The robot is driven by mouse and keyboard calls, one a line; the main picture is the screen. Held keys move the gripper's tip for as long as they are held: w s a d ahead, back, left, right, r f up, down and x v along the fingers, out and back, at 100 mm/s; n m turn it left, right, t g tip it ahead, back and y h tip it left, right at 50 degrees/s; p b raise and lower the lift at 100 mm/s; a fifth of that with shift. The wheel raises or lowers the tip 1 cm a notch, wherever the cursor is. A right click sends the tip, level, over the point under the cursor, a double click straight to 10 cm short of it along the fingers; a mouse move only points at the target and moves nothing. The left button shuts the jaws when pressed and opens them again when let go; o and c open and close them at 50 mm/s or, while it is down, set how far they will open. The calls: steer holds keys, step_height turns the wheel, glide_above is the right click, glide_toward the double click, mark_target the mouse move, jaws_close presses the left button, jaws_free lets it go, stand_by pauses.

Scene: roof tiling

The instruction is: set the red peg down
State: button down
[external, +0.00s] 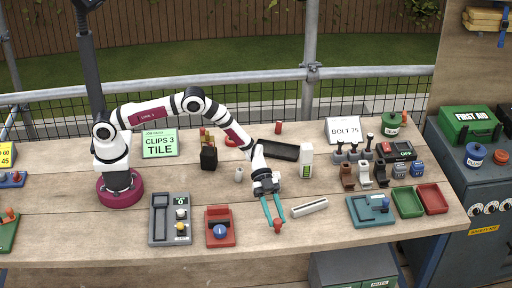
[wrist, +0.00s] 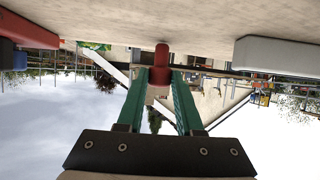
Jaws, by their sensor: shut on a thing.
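My gripper (external: 273,222) is at the front edge area of the bench, its two teal fingers pointing down. It is shut on a red peg (external: 278,226). In the wrist view the peg (wrist: 162,62) sits between the teal fingertips (wrist: 161,78), with its end sticking out past them toward the bench top. I cannot tell whether the peg touches the wood. Another small red peg-like piece (external: 278,127) stands at the back of the bench, behind a black tray.
A white bar-shaped block (external: 309,207) lies just right of my gripper. A red device with a blue knob (external: 220,228) stands to its left, beside a grey control box (external: 170,219). A blue-grey fixture (external: 370,210) is farther right. Bare wood (external: 310,235) lies in front of the block.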

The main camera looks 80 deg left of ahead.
steer(key=shift+f, duration=0.15)
steer(key=c, duration=0.6)
jaws_free()
steer(key=shift+o, duration=0.2)
